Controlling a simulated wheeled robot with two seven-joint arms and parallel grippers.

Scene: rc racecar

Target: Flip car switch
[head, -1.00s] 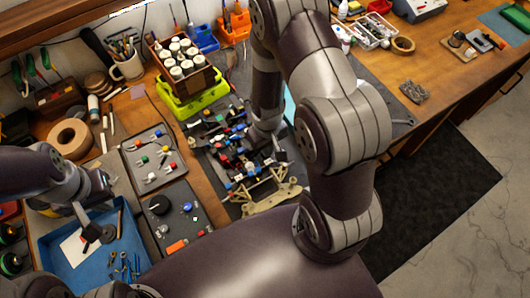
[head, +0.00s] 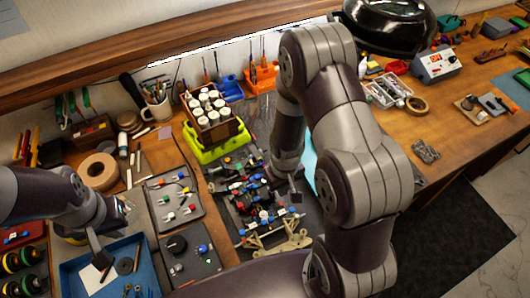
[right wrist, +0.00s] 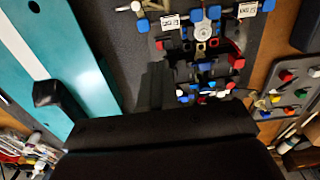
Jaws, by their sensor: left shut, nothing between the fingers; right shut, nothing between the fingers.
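The RC car (head: 262,212) lies on a dark mat at the middle of the bench in the head view, with its frame open and many small coloured parts on it. It also shows in the right wrist view (right wrist: 205,45), with blue, red and white connectors. I cannot single out its switch. My right gripper (head: 295,197) is shut and empty, low at the car's right side; whether it touches the car is unclear. In the right wrist view its dark fingers (right wrist: 155,88) are beside the car. My left gripper (head: 103,259) is shut and empty above the blue tray.
A blue tray (head: 72,287) with tools and two grey parts trays (head: 185,217) lie left of the car. A green-yellow bin (head: 213,147) with white jars stands behind it. A teal board (right wrist: 75,60) lies beside the mat. A tape roll (head: 98,171) is at left.

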